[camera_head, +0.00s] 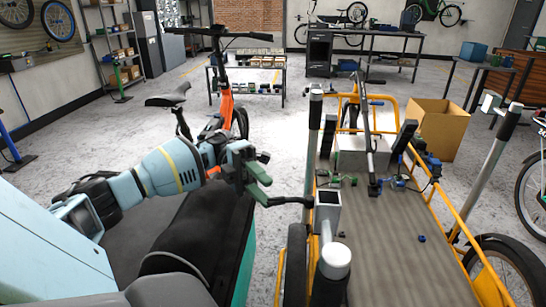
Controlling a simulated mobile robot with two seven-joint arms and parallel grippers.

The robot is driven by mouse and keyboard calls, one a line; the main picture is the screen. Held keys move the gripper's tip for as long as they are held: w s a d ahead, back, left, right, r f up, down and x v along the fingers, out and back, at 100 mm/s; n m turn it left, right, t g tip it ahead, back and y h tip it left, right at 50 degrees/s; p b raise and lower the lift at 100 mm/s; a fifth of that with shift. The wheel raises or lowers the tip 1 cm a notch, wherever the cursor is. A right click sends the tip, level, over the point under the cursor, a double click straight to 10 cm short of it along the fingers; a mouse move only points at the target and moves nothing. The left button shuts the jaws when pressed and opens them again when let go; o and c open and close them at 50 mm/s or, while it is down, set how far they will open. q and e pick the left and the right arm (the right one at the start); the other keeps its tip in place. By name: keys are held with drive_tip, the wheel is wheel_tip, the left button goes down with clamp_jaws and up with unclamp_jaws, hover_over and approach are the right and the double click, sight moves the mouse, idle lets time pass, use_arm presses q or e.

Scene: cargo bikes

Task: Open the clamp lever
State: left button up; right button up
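A black lever (290,201) sticks out to the left from a grey box-shaped clamp (327,206) on the left post of the yellow cargo bike. It looks like the clamp lever. My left gripper (267,190) comes in from the left with its green fingers apart, at the lever's free left end. The lower finger overlaps the lever's end in the picture; I cannot tell whether they touch. Nothing shows held between the fingers. My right gripper is not in view.
The yellow-framed cargo bike (460,216) has a flat grey deck with small blue and green parts on it. A cardboard box (438,128) stands beyond it. An orange bike (226,104) stands behind my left arm. Open floor lies between the bikes.

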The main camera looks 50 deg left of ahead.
use_arm(q)
drive_tip(key=shift+w+a, duration=0.15)
drive_tip(key=shift+a, duration=1.25)
